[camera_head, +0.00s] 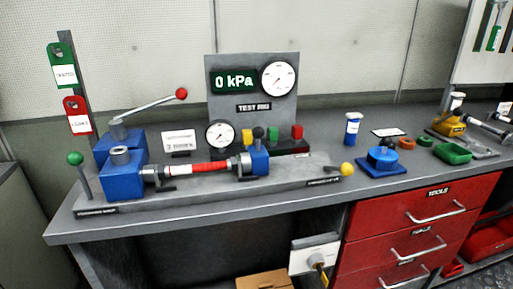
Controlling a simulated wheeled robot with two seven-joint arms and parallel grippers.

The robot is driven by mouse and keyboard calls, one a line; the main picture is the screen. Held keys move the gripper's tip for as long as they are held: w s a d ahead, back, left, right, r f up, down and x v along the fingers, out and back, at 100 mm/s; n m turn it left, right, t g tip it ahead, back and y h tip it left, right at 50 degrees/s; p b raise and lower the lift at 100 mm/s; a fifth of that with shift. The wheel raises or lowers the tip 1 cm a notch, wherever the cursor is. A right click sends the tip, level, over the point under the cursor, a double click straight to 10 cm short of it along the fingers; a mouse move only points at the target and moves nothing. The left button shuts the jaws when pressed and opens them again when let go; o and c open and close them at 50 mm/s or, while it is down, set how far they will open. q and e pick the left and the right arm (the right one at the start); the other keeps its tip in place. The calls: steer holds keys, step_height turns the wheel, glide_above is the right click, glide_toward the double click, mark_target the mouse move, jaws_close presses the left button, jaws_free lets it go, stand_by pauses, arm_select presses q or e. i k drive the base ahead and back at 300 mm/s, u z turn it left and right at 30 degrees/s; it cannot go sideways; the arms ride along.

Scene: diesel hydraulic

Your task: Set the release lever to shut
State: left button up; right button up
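A lever with a yellow ball knob (347,168) lies low at the right end of the test rig's grey base (220,195), its short rod pointing left. A lever with a green ball knob (75,158) stands nearly upright, leaning left, at the left end. The small label plates by the levers are too small to read, so I cannot tell which is the release lever. Neither of my grippers is in view.
A red hose (195,169) joins the front blue block (123,182) to the right block (260,160). The display (234,82) reads 0 kPa. Gauges stand behind. A blue jar (352,128), dishes and a yellow tool (447,125) stand to the right. Red drawers (410,225) are below.

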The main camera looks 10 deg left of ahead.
mark_target(75, 158)
steer(key=u, duration=3.8)
steer(key=i, duration=1.7)
steer(key=z, duration=3.05)
